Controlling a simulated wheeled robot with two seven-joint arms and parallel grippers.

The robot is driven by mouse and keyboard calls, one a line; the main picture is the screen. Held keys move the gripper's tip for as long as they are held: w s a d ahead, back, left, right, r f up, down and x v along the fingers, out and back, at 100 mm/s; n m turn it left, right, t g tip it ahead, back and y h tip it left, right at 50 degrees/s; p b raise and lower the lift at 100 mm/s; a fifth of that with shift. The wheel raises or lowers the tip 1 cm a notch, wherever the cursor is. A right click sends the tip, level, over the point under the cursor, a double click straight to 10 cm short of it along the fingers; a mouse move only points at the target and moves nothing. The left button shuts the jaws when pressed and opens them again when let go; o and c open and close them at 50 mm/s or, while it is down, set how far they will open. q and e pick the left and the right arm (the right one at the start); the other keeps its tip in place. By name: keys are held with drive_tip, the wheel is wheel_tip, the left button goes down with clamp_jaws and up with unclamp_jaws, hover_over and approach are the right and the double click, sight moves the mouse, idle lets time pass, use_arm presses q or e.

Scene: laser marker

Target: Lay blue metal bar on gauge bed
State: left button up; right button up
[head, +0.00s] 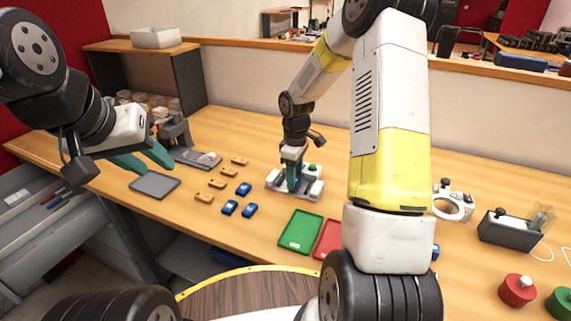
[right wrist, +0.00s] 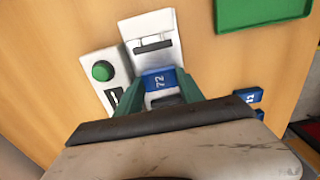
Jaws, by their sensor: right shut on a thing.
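My right gripper (head: 291,176) is low at the white gauge (head: 313,188) in the head view. In the right wrist view my right gripper (right wrist: 161,90) is shut on a blue metal bar (right wrist: 158,80) marked 72. The bar lies between the teal fingers, close against the white gauge block (right wrist: 151,28); I cannot tell whether it touches the bed. The gauge's green button (right wrist: 103,70) is to the left. My left gripper (head: 145,160) is open and empty above the dark grey tray (head: 154,186). Loose blue bars (head: 243,189) lie on the table.
Several brass bars (head: 217,184) lie near the blue bars. A green tray (head: 300,231) and a red tray (head: 328,240) are at the front. A grey machine (head: 174,132) is at the left; a white ring-shaped fixture (head: 453,207) and a dark box (head: 509,230) stand right.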

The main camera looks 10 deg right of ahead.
drive_tip(key=shift+f, duration=0.2)
idle(0.6)
drive_tip(key=o, duration=1.5)
drive_tip(key=shift+c, duration=0.2)
drive_tip(key=shift+r, duration=0.1)
drive_tip(key=shift+w+r, duration=0.1)
drive_tip(key=shift+r, duration=0.15)
wheel_tip(320, 180, up, 6)
drive_tip(key=shift+r, duration=0.6)
